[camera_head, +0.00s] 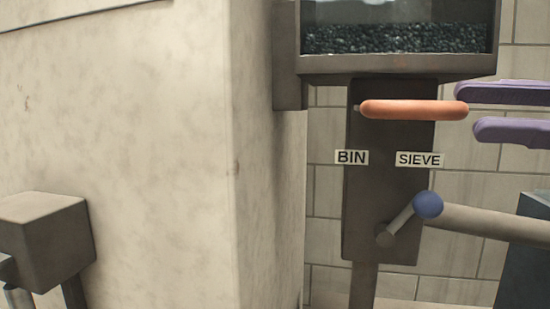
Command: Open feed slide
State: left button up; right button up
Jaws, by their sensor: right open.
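The feed slide's likely handle is an orange horizontal bar (412,110) just under a windowed hopper (396,65). Dark granules (395,39) show behind the hopper's window. My right gripper (463,110) comes in from the right with two purple fingers, one above the other. The fingers are apart, with their tips at the right end of the orange bar. I cannot tell whether they touch it. My left gripper is not in view.
Below the bar, a dark panel (385,195) carries BIN (351,157) and SIEVE (419,160) labels and a lever with a blue knob (428,205). A pale tube (490,222) runs right from near the knob. A large beige block (130,130) fills the left.

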aim_at(380, 108)
jog(key=shift+a, duration=0.25)
jog(key=p+x, duration=0.3)
jog(key=x, duration=0.4)
jog(key=shift+a, duration=0.35)
jog(key=shift+x, duration=0.75)
jog(key=shift+f, duration=0.15)
grip_shut()
